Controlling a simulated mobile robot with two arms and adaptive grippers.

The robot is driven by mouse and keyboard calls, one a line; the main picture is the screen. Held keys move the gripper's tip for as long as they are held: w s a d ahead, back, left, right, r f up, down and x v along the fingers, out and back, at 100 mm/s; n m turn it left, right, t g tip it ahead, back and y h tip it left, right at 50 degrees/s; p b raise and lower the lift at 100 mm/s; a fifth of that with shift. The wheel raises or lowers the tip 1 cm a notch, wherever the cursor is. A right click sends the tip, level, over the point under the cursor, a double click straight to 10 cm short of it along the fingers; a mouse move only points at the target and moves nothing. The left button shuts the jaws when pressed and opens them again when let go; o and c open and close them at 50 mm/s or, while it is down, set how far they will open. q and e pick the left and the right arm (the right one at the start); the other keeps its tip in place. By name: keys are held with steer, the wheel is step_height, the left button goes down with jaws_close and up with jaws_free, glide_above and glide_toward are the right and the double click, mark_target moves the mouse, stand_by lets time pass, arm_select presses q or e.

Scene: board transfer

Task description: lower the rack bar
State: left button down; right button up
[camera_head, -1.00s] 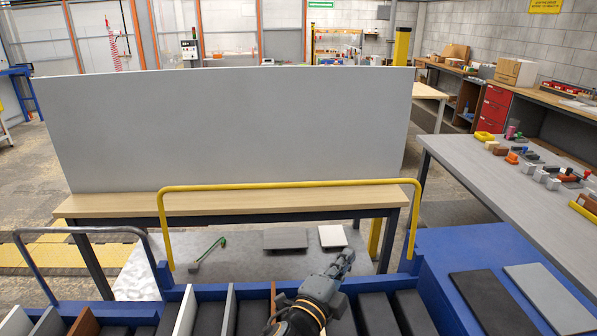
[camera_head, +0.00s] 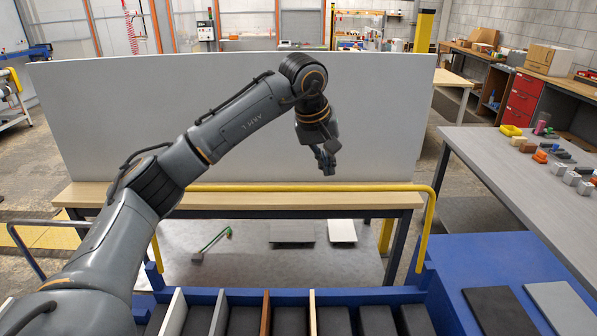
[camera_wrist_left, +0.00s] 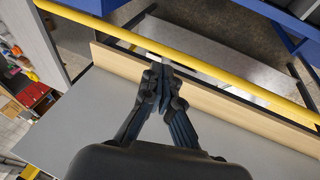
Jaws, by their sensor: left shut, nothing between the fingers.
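The yellow rack bar (camera_head: 380,187) stands raised at the front of the blue rack (camera_head: 380,295), as an upright frame with a level top rail. My left gripper (camera_head: 326,170) points down just above the middle of that rail, in front of the grey board. Its fingers are shut and empty. In the left wrist view the shut fingertips (camera_wrist_left: 158,62) lie close to the rail, which shows as a yellow bar (camera_wrist_left: 100,30) running diagonally past them. I cannot tell whether they touch it. My left arm hides part of the bar's left side. My right gripper is out of view.
A large grey board (camera_head: 390,120) stands upright on a wooden-topped table (camera_head: 100,195) behind the bar. Several dark and light slabs sit in the rack's slots. A grey bench (camera_head: 500,165) with small parts is at the right. A green-handled tool (camera_head: 212,243) lies below.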

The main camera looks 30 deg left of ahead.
arm_select(q)
steer(key=s+a+r+y, duration=0.1)
steer(key=a+r+y, duration=0.25)
steer(key=a, duration=0.45)
step_height(320, 180, down, 8)
steer(key=w+a+f+g+p, duration=0.1)
steer(key=w+a+p, duration=0.1)
steer(key=w+p, duration=0.1)
steer(key=s, duration=0.1)
steer(key=s+d+p, duration=0.1)
steer(key=s+d, duration=0.1)
steer(key=s, duration=0.1)
steer(key=shift+r+p, duration=0.3)
steer(key=shift+p, duration=0.1)
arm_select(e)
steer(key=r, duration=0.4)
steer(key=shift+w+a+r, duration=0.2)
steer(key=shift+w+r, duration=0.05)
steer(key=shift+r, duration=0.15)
